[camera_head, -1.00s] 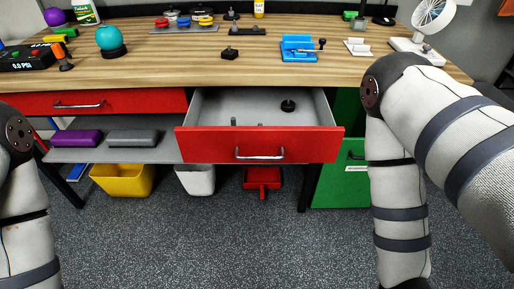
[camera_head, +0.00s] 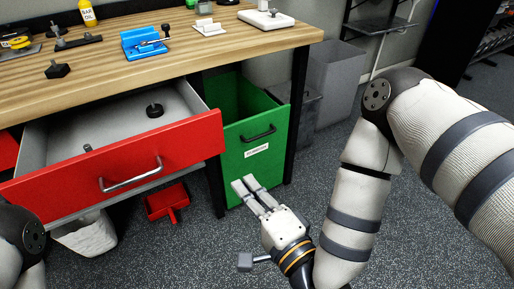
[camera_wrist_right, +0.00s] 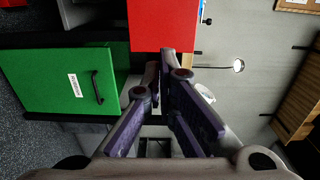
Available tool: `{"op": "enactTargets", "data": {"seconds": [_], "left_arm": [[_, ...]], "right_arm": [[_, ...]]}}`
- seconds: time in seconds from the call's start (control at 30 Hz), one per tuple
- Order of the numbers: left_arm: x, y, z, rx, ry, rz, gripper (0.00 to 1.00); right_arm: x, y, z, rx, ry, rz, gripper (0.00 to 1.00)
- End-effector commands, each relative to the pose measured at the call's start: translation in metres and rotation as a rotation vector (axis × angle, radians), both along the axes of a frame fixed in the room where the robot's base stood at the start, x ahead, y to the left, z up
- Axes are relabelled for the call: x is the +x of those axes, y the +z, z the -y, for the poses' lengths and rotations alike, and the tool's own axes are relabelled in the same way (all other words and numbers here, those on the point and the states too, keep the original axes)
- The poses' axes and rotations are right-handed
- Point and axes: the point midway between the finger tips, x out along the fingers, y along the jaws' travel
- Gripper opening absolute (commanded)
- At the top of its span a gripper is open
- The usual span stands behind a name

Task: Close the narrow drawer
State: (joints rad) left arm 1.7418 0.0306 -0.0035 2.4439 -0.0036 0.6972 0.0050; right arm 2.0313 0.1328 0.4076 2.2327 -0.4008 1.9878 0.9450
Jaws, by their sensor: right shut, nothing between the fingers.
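A narrow green drawer (camera_head: 275,157) under the right end of the workbench stands pulled open. Its inside shows from above, and its front has a dark handle (camera_head: 259,134) and a white label. A wider red drawer (camera_head: 140,158) to its left is also open, with a metal bar handle. My right gripper (camera_head: 246,185) is shut and empty, low in front of the green front, with its fingers toward it; contact cannot be told. In the right wrist view the green front (camera_wrist_right: 50,85) is left of the fingers. My left gripper is out of view.
The wooden workbench (camera_head: 200,50) holds a blue tool (camera_head: 145,43) and other small items. A dark knob (camera_head: 154,110) lies in the red drawer. A red dustpan (camera_head: 167,202) and white bin (camera_head: 88,235) are below. Grey bins (camera_head: 335,80) stand right of the green drawer.

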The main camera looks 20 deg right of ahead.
Motion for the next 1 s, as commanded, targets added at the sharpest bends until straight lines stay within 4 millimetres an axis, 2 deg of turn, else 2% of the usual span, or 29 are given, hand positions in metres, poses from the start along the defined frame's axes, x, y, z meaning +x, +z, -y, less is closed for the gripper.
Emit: {"op": "enactTargets", "data": {"seconds": [0.17, 0.6, 0.8, 1.0], "left_arm": [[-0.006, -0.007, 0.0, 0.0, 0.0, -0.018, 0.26], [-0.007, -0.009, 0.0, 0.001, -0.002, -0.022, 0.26], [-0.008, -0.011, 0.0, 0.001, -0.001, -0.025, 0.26], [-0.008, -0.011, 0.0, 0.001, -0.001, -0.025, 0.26]], "right_arm": [[0.021, 0.005, -0.007, 0.015, 0.001, 0.02, 0.0], [0.111, 0.007, -0.031, 0.012, -0.006, 0.017, 0.0], [0.132, 0.006, -0.037, 0.011, -0.005, 0.014, 0.0], [0.136, 0.006, -0.038, 0.012, -0.005, 0.013, 0.0]]}}
